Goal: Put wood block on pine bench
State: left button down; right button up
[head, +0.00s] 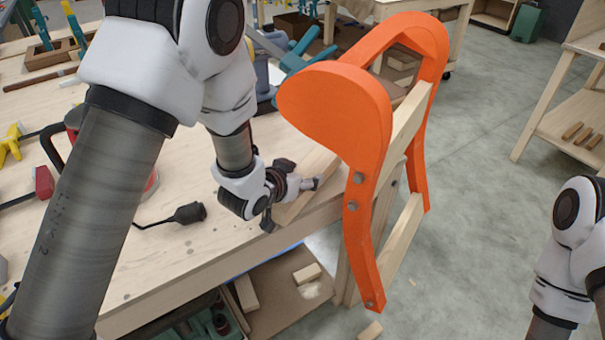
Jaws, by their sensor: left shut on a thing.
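My left gripper (285,189) is near the front right corner of the pine bench (225,240), beside the orange chair form. It is shut on a pale wood block (297,208), which is long and lies slantwise at the bench's edge. The gripper and the orange form hide parts of the block. I cannot tell whether the block touches the bench top. My right arm shows at the lower right edge, but its gripper is out of view.
An orange chair form (352,120) with pale slats stands at the bench's right end. A black corded tool (188,213) lies on the bench top. Wood offcuts (307,273) lie below. Grey floor (470,220) is open to the right, before a shelf (570,115).

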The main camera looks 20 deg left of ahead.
pick_arm(q)
jog(key=shift+f+b, duration=0.4)
jog(key=shift+f, duration=0.1)
jog(key=shift+c, duration=0.7)
grip_release()
jog(key=shift+s, duration=0.1)
jog(key=v, duration=0.7)
jog(key=shift+s+r, duration=0.1)
jog(key=shift+s, duration=0.15)
jog(key=shift+w, duration=0.1)
